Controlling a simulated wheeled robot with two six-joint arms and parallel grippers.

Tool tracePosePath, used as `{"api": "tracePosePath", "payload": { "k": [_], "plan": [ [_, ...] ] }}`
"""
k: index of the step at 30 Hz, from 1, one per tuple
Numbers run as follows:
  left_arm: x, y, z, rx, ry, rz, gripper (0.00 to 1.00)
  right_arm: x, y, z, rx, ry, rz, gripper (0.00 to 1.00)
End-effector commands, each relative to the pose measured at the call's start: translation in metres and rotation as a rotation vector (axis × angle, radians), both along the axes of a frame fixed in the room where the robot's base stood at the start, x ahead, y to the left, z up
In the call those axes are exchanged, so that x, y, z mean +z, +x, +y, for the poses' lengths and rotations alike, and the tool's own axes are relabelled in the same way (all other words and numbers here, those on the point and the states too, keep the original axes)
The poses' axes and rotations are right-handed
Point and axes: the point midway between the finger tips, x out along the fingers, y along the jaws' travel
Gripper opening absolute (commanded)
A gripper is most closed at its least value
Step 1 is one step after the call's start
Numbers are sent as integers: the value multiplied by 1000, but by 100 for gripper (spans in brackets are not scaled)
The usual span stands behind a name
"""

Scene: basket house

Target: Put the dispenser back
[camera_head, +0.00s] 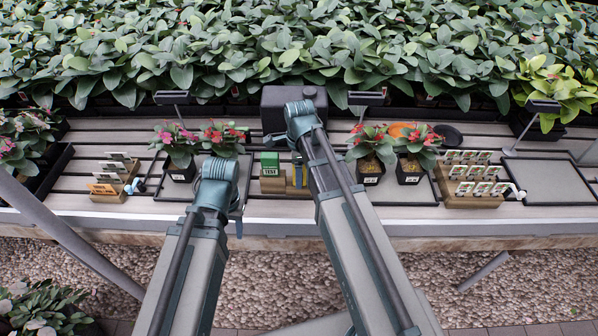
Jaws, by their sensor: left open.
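I cannot make out for sure which thing is the dispenser. A small green box marked TEST (270,160) stands on a wooden block (272,185) in the middle of the bench. A dark box with a round cap (280,100) stands behind it. My left gripper (238,222) is open, low over the bench's front edge, left of the green box and mostly hidden by its own wrist. My right arm reaches up to the dark box and covers part of it.
Potted red flowers (372,150) stand on both sides of my arms. Wooden card racks stand at left (110,195) and right (470,197). An empty dark-rimmed tray (550,182) lies at far right. Dense leafy plants (200,50) fill the back.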

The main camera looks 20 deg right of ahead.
Motion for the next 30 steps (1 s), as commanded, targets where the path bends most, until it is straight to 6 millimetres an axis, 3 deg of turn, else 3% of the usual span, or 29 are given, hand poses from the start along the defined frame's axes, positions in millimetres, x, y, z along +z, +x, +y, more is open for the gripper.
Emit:
{"api": "tracePosePath", "payload": {
  "k": [11,30],
  "plan": [
    [17,0,0,0,0,0,50,17,0,0,0,0,0,77],
    [112,0,0,0,0,0,50,112,1,-1,0,0,0,77]
  ]
}}
